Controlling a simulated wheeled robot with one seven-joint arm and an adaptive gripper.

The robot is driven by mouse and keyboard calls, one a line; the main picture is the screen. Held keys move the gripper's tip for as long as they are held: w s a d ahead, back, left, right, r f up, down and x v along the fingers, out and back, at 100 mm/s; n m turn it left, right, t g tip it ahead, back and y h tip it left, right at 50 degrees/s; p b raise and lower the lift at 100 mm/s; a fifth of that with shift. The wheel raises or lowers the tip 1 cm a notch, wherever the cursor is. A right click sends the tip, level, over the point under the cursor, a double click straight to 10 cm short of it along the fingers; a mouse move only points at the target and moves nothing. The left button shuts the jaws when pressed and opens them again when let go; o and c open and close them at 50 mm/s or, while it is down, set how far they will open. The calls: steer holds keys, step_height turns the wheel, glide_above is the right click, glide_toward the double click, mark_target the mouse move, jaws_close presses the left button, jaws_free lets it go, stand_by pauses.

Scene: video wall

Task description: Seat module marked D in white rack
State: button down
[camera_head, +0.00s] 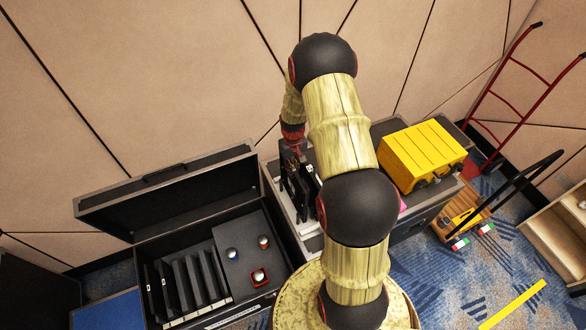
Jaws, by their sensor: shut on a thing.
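My gripper (291,146) points down over a black case top in the middle, partly beside my own arm. It is shut on a dark module (297,178), whose letter I cannot read. The white rack (311,230) is below it, with pale parts showing around dark upright pieces; my arm hides much of it. The held module is at or just above the rack; I cannot tell whether it touches. More dark modules (188,281) stand in a row in the open case at left, some with small white labels too small to read.
The open black case (222,316) has its lid (170,190) raised, with several small round items on its inner panel. A yellow case (423,155) sits at right. A red hand truck (520,85) leans by the wall.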

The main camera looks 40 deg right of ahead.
steer(key=shift+f+b, duration=1.2)
steer(key=shift+f, duration=0.5)
steer(key=shift+f+b, duration=0.4)
steer(key=shift+f, duration=0.15)
steer(key=c, duration=1.8)
jaws_free()
steer(key=shift+o, duration=0.2)
steer(key=o, duration=0.4)
steer(key=shift+o, duration=0.3)
steer(key=shift+r, duration=0.15)
